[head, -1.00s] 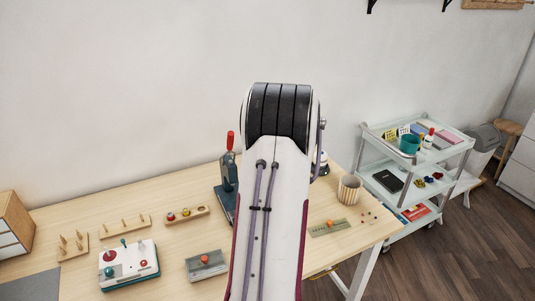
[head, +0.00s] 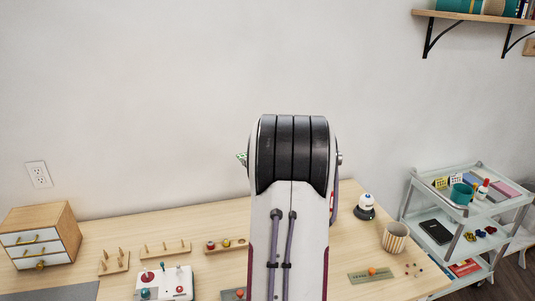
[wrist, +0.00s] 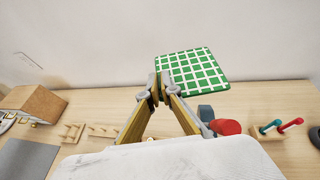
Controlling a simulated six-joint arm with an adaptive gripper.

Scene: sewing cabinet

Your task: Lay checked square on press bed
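The checked square (wrist: 192,72) is green with white lines. In the wrist view it is at the tips of my gripper (wrist: 158,90), whose fingers are closed together on its near left edge. It is held up above the table against the wall. In the head view only a small green corner of the checked square (head: 241,158) shows left of my arm. A press with a red handle (wrist: 226,127) shows partly in the wrist view, below and right of my fingers. Its bed cannot be made out, and my arm hides the press in the head view.
Peg boards (head: 165,249), a red-and-white control box (head: 165,282) and a small drawer cabinet (head: 40,237) stand to the left. A striped cup (head: 395,238) and a white-topped device (head: 365,206) stand to the right. A trolley (head: 470,215) stands beyond the table's right end.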

